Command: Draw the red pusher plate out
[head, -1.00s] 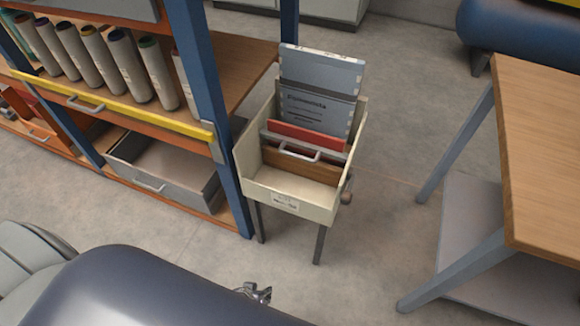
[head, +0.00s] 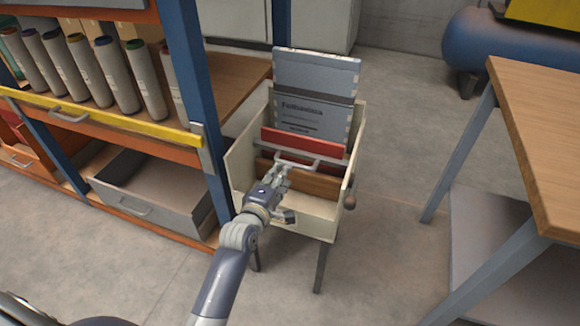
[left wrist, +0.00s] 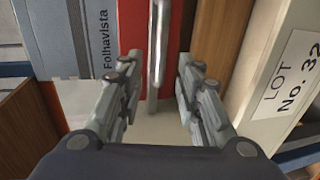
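The red pusher plate (head: 300,141) stands upright across a cream box (head: 238,165), in front of grey printed sacks (head: 315,85). A pale bar handle (head: 310,164) is on its near side. My left gripper (head: 281,172) is over the front of the box, close to the handle. In the left wrist view the fingers (left wrist: 157,75) are spread and empty, and the handle (left wrist: 160,35) shows just beyond them, roughly between the tips. The red plate (left wrist: 132,25) lies to its left there. I cannot tell whether the fingers touch the handle. My right gripper is not in view.
A brown wooden board (head: 318,183) crosses the box in front of the plate. A knob (head: 350,202) sticks out of the box's right side. A shelf with a blue post (head: 200,105) stands close on the left, a wooden table (head: 535,120) on the right, with free floor between.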

